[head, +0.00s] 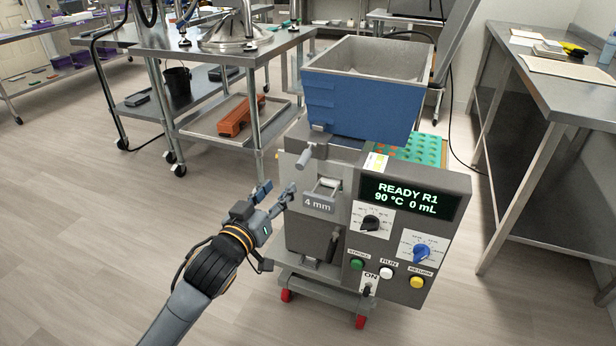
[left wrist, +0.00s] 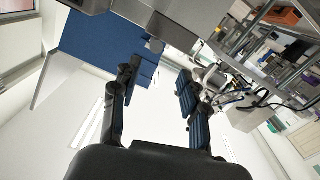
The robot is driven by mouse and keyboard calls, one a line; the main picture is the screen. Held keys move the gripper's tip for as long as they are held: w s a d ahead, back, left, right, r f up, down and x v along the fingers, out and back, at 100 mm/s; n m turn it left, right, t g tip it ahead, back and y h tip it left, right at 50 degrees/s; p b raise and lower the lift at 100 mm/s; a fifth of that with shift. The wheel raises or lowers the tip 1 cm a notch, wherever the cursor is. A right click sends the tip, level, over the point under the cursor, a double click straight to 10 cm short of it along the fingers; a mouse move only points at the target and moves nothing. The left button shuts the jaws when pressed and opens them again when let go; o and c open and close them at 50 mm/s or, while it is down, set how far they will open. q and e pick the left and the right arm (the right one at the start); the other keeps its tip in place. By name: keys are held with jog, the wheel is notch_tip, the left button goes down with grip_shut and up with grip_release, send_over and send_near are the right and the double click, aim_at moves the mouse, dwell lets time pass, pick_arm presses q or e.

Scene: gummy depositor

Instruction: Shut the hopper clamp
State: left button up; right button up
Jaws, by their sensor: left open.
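The depositor's blue hopper (head: 362,95) sits on top of the grey machine. The hopper clamp (head: 309,152) is at the hopper's front left lower corner, its light grey handle sticking out and tilted down to the left. I cannot tell for sure whether it is latched. My left gripper (head: 276,193) is open and empty, below and left of the clamp handle, apart from it. In the left wrist view its two fingers (left wrist: 157,82) are spread, with the blue hopper (left wrist: 100,42) beyond them. My right gripper is not in view.
The control panel (head: 408,200) with display, knobs and buttons is right of the clamp. A "4 mm" plate (head: 319,203) and a dark lower lever (head: 334,244) are on the front. A steel cart (head: 215,118) stands behind left, a steel table (head: 560,90) right. The floor at left is clear.

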aim_at(305, 158)
pick_arm(q)
jog(key=x, duration=0.4)
jog(key=b+x, duration=0.1)
jog(key=x, duration=0.7)
jog(key=shift+w+d+r, duration=0.15)
jog(key=shift+d+r, duration=0.2)
jog(key=shift+w+d, duration=0.25)
jog(key=shift+w, duration=0.45)
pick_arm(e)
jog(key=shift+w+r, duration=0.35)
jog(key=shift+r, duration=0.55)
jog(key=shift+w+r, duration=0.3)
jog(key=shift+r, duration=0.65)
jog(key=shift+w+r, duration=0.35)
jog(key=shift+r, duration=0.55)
pick_arm(q)
grip_shut()
